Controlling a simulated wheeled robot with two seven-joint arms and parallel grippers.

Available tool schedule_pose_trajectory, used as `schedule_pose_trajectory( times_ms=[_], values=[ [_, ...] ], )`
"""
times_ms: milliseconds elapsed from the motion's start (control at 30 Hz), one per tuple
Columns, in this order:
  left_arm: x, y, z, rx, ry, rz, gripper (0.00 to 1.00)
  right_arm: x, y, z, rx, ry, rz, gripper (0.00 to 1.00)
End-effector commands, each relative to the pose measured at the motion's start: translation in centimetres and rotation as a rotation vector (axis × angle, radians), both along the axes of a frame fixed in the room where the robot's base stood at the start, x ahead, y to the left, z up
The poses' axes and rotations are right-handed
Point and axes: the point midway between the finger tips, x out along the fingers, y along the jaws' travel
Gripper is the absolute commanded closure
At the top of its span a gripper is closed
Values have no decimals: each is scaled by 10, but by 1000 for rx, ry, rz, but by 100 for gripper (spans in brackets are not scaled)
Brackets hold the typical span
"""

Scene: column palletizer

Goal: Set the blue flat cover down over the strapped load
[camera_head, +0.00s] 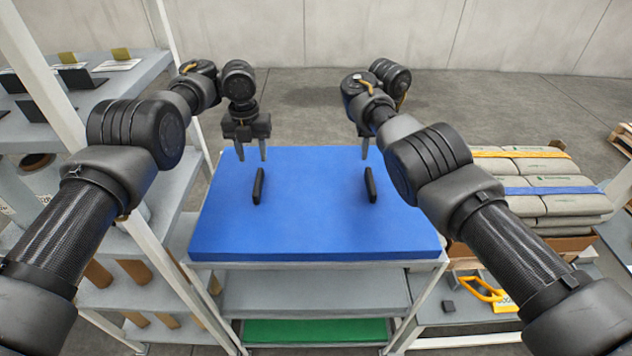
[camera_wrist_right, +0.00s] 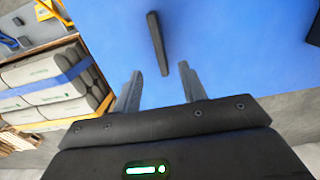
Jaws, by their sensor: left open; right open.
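The blue flat cover (camera_head: 310,225) lies flat on top of a grey shelf rack in front of me, with two upright black handles. The left handle (camera_head: 258,186) and the right handle (camera_head: 370,184) stand apart on its top. My left gripper (camera_head: 251,153) is open and empty, beyond the left handle. My right gripper (camera_head: 365,150) is partly hidden by its arm. In the right wrist view it (camera_wrist_right: 158,85) is open, with the right handle (camera_wrist_right: 158,44) ahead of its fingers. The strapped load (camera_head: 548,185) is a stack of grey sacks with yellow and blue straps, at the right.
A shelf unit (camera_head: 165,65) with white posts and small goods stands at the left. Below the cover are bare shelves and a green panel (camera_head: 315,331). A yellow-handled item (camera_head: 482,289) lies on the low shelf at right. Concrete floor beyond is open.

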Motion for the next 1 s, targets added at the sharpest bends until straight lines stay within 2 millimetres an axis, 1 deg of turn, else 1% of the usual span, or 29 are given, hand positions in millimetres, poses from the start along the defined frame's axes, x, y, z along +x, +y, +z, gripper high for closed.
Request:
schedule_pose_trajectory(
  times_ms=[233,367,467,800,900,1000],
  values=[
    [1,-1,-1,-1,-2,2,58,0,-1,-2,-1,-1,-2,58],
    [1,-1,-9,-1,-2,3,58,0,-2,-10,0,-1,-3,58],
    [1,-1,-22,-1,-2,3,58,0,-2,-23,0,1,-2,58],
    [0,-1,-80,-1,-2,4,58,0,-2,-81,1,1,-3,58],
    [1,-1,-92,-1,-2,5,58,0,-2,-93,0,0,-3,58],
    [1,-1,-100,-1,-3,5,58,0,-2,-101,-1,-1,-4,58]
  ],
)
